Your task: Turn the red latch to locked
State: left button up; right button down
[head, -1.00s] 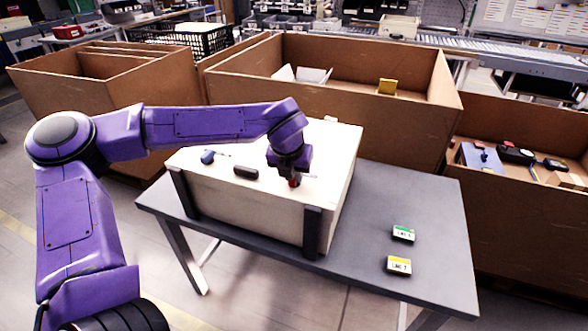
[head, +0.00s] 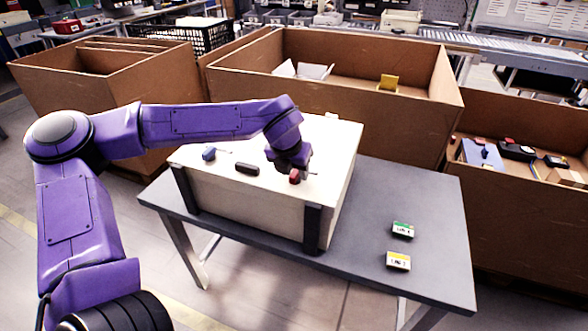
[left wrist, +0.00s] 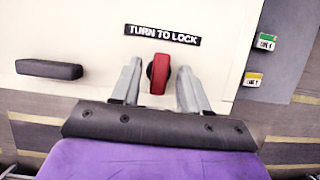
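The red latch (head: 296,176) sits on the top of a pale box (head: 245,206) on the grey table. In the left wrist view the red latch (left wrist: 159,75) lies below a black "TURN TO LOCK" label (left wrist: 162,35), its long side running up and down the picture. My left gripper (head: 291,170) is over the box top at the latch. In the left wrist view my left gripper (left wrist: 159,82) is open, one finger on each side of the latch, with narrow gaps showing. My right gripper is in neither view.
A black handle (head: 247,169) and a blue-handled screwdriver (head: 209,154) are on the box top. Two small labelled blocks, green (head: 403,230) and yellow (head: 398,261), lie on the table (head: 440,225) at right. Large cardboard bins (head: 400,120) stand behind.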

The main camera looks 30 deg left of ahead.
pick_arm(q)
jog(key=a+b+v, duration=0.1)
jog(key=v, duration=0.9)
jog(key=shift+d+r, duration=0.25)
jog(key=shift+d, duration=0.25)
jog(key=shift+s, duration=0.15)
